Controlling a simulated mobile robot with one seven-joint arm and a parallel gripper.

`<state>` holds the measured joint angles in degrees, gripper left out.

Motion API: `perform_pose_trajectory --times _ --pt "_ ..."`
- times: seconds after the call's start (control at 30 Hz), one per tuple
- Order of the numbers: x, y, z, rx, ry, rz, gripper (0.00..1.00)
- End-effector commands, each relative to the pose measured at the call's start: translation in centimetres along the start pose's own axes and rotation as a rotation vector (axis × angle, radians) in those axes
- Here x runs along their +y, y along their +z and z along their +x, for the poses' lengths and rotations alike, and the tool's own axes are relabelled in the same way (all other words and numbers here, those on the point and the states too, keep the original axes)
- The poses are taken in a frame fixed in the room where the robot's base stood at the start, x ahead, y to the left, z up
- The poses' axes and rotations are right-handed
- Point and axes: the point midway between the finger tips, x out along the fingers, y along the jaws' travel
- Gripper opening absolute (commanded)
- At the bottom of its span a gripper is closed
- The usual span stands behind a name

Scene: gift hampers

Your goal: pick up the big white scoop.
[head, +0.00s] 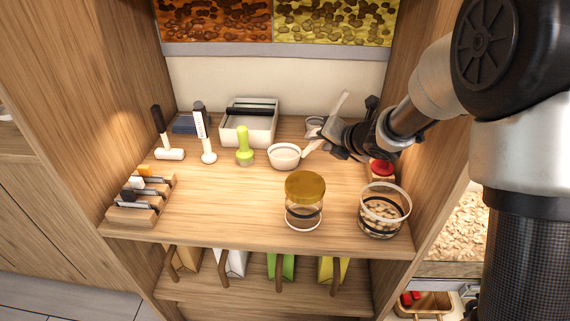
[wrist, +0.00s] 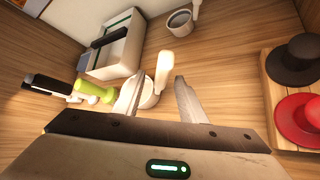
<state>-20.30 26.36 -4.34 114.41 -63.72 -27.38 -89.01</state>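The big white scoop (head: 284,157) lies on the wooden shelf, its bowl in front of the white box and its pale handle pointing right toward my gripper. In the wrist view its pale handle (wrist: 163,68) shows between and beyond my fingertips, with the bowl partly hidden behind the left finger. My gripper (head: 325,143) is open and empty, close to the handle end. I cannot tell whether it touches the scoop. In the wrist view the gripper's fingers (wrist: 160,92) are spread apart. A second, greyer scoop (head: 316,124) with a white handle stands behind.
A green-handled tool (head: 244,148) stands left of the scoop, near the white box (head: 248,128). A gold-lidded jar (head: 304,200) and a clear tub (head: 383,212) stand in front. Red and black knobbed stamps (wrist: 300,105) sit at right.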

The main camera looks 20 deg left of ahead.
Motion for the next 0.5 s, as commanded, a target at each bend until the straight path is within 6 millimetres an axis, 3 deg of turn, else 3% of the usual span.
perform_pose_trajectory --times 0.1,0.27,0.5 --pt "-0.1 -0.1 1.6 0.001 0.0 -0.001 0.38" --pt "-0.1 -0.1 2.5 0.0 -0.001 0.001 0.38" --pt "-0.2 -0.8 5.9 0.001 -0.001 0.001 0.38"
